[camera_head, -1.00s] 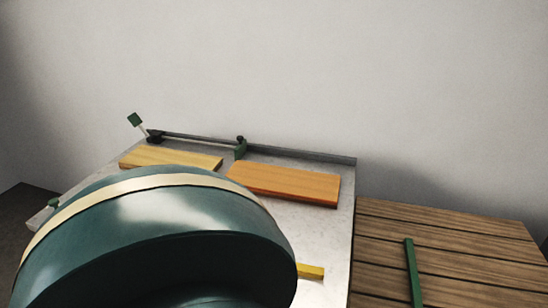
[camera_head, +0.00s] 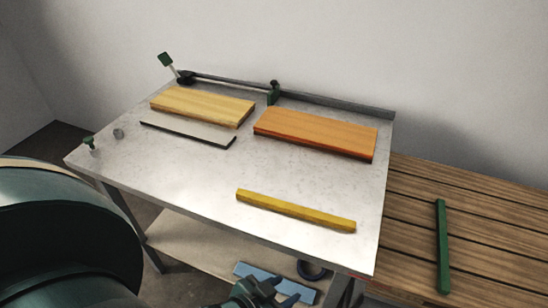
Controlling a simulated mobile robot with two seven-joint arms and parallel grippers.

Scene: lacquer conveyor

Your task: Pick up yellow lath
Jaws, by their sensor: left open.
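The yellow lath (camera_head: 295,211) is a thin bar lying flat near the front edge of the grey metal table (camera_head: 190,170), slanting down to the right. Nothing touches it from above. My left gripper (camera_head: 281,290) shows at the bottom edge of the picture, dark green and partly cut off. It appears open and empty, below the lath in the picture and apart from it. My right gripper is out of view.
A pale yellow board (camera_head: 203,105), an orange board (camera_head: 315,132) and a thin grey plate (camera_head: 188,132) lie farther back. A green bar (camera_head: 442,245) lies on the slatted wooden surface (camera_head: 500,230) at right. A blue board (camera_head: 303,294) is on the lower shelf.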

